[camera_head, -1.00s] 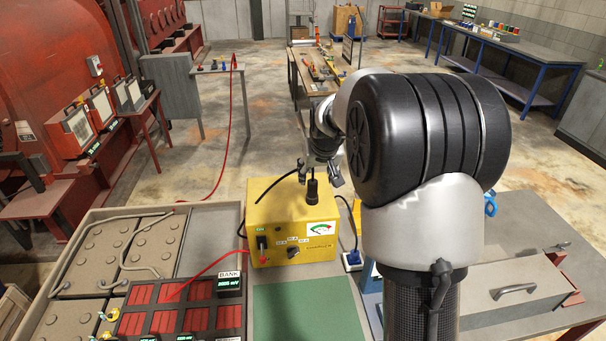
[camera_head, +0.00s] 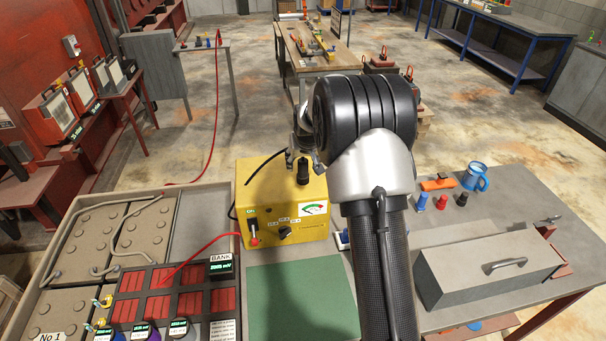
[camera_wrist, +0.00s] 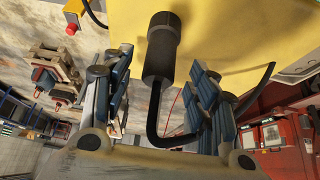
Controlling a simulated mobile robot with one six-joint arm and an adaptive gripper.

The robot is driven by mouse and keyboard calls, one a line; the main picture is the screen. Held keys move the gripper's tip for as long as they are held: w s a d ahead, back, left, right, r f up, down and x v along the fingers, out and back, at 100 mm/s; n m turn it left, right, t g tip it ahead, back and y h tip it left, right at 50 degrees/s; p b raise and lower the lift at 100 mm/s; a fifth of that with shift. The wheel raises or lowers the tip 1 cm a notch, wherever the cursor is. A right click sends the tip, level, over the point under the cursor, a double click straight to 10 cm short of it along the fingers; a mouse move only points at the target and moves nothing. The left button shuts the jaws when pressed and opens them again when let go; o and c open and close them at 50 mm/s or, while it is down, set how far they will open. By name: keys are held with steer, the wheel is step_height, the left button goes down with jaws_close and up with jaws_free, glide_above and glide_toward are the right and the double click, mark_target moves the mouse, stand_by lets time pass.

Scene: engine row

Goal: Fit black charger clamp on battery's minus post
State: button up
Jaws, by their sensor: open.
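The yellow charger (camera_head: 270,205) stands on the bench behind a green mat. An upright black cylindrical piece with a cable, seemingly the black clamp (camera_head: 303,172), shows at its top. In the wrist view this black clamp (camera_wrist: 161,48) lies between the two fingers of my gripper (camera_wrist: 160,70), with gaps on both sides. My gripper (camera_head: 302,148) is open above the charger in the head view, partly hidden by my arm. Beige batteries (camera_head: 140,228) sit in a grey tray at left; one is marked No 1 (camera_head: 50,337). I cannot tell which post is minus.
A bank panel (camera_head: 180,290) with red cells and a red cable stands left of the green mat (camera_head: 300,300). A grey lidded box (camera_head: 485,265), a blue mug (camera_head: 475,177) and small coloured pieces are at right. The mat is clear.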

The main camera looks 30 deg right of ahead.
mark_target(302, 166)
steer(key=x, duration=0.5)
steer(key=shift+w+d+f, duration=0.1)
steer(key=shift+d, duration=0.05)
steer(key=shift+c, duration=0.3)
jaws_close()
